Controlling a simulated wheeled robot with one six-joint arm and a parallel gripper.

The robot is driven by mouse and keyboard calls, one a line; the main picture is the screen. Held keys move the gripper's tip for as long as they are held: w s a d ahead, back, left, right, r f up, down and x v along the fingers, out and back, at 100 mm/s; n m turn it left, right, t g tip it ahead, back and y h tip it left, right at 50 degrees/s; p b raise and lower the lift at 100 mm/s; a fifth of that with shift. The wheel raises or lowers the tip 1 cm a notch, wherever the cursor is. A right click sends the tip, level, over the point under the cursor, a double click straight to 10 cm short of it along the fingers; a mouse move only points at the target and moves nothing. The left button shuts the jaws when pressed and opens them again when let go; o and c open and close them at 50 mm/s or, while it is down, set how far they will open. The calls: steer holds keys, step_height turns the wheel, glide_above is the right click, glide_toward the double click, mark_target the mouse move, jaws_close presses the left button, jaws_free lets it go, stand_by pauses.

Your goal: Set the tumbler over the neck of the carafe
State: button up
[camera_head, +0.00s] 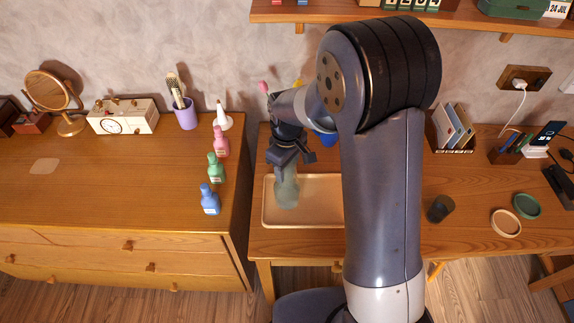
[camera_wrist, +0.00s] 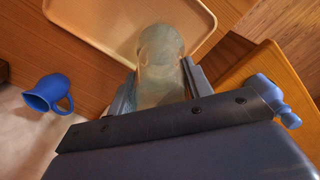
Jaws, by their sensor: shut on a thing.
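My gripper (camera_head: 287,163) is shut on a pale, see-through tumbler (camera_wrist: 158,88) and holds it above the wooden tray (camera_head: 325,221). The greenish, see-through carafe (camera_head: 287,194) stands at the left part of the tray, directly below the gripper. In the wrist view the carafe (camera_wrist: 160,43) lies beyond the tumbler, and their outlines overlap between the two fingers. I cannot tell how far the tumbler sits around the neck, or whether they touch. My gripper hides part of the tumbler in the head view.
A blue mug (camera_wrist: 48,93) is behind the tray. Pink (camera_head: 221,141), green (camera_head: 215,168) and blue (camera_head: 210,200) bottles line the dresser edge to the left. A dark cup (camera_head: 440,208) stands right of my arm. A shelf (camera_head: 470,18) hangs above.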

steer(key=shift+f+b, duration=0.35)
steer(key=shift+f, duration=0.3)
stand_by(0.5)
steer(key=o, duration=1.1)
step_height(320, 180, up, 11)
steer(key=shift+f+b, duration=0.1)
steer(key=shift+b, duration=0.25)
step_height(320, 180, down, 10)
steer(key=shift+f+p, duration=0.1)
steer(key=shift+p, duration=0.45)
steer(key=shift+f, duration=0.15)
